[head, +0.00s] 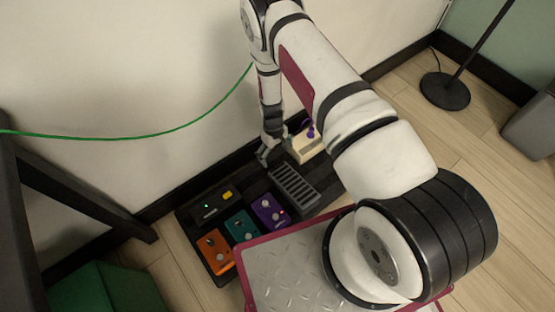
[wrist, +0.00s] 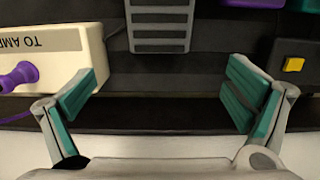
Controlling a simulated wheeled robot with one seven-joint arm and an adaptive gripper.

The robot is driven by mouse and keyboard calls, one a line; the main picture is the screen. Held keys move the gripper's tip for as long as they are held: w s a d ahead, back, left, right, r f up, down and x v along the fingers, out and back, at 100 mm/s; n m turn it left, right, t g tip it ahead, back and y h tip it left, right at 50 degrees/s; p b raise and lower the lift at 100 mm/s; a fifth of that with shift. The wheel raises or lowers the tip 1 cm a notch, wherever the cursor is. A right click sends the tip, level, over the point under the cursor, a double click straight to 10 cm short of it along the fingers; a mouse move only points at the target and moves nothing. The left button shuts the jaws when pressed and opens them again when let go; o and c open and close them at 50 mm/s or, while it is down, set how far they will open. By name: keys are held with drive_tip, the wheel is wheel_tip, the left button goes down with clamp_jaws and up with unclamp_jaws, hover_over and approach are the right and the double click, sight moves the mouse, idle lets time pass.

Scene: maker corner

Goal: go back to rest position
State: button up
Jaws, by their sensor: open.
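My gripper (wrist: 165,100) is open in the wrist view, with nothing between its teal-padded fingers. In the head view my gripper (head: 264,153) hangs at the back edge of a black pedal board (head: 241,243), close to the wall. A grey ribbed pedal (wrist: 160,25) lies ahead of the fingers in the wrist view; it also shows in the head view (head: 294,187). A cream box marked "TO AMP" (wrist: 60,50), with a purple plug (wrist: 18,78), is beside the left finger. In the head view this box (head: 308,143) is partly hidden behind my arm.
Orange (head: 214,252), teal (head: 241,225), purple (head: 268,210) and black (head: 212,204) pedals sit on the board. A green cable (head: 150,135) hangs along the wall. A lamp stand (head: 446,91) is at upper right, a green box (head: 105,288) at lower left.

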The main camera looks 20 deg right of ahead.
drive_tip(key=shift+w+r, duration=0.1)
drive_tip(key=shift+r, duration=0.75)
